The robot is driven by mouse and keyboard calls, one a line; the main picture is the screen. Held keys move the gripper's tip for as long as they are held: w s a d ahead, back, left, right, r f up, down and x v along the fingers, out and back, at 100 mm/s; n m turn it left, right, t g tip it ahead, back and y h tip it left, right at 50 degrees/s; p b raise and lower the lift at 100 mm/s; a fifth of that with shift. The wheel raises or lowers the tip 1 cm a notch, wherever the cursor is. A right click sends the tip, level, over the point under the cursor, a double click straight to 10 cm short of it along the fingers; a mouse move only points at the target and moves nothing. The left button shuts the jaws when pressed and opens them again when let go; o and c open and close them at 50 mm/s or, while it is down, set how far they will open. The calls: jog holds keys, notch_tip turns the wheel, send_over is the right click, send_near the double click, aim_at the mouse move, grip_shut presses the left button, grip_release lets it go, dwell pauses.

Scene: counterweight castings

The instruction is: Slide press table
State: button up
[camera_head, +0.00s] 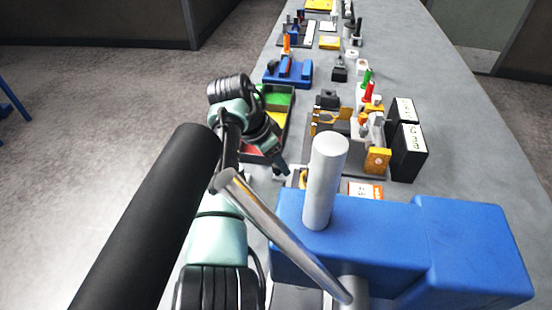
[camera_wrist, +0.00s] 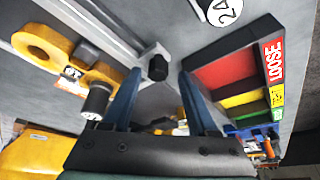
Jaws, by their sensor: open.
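The blue press (camera_head: 400,235) fills the lower right of the head view, with a pale upright cylinder (camera_head: 326,180) and a slanting metal lever (camera_head: 285,235). I cannot clearly make out its table in the head view; the press body hides much of that area. My gripper (camera_head: 282,168) reaches down at the bench's left edge, just beyond the press. In the wrist view my gripper (camera_wrist: 157,76) is open, its two blue fingers spread. A black knob (camera_wrist: 157,67) on the end of a pale metal bar (camera_wrist: 120,38) shows between the fingertips; contact cannot be told.
Yellow parts (camera_wrist: 45,43) lie on the other side. Black boxes (camera_head: 408,150) and a fixture with an orange block (camera_head: 377,160) stand beyond the press.

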jog(key=v, duration=1.3)
jog(key=shift+b, duration=0.35)
jog(key=shift+a+f, duration=0.1)
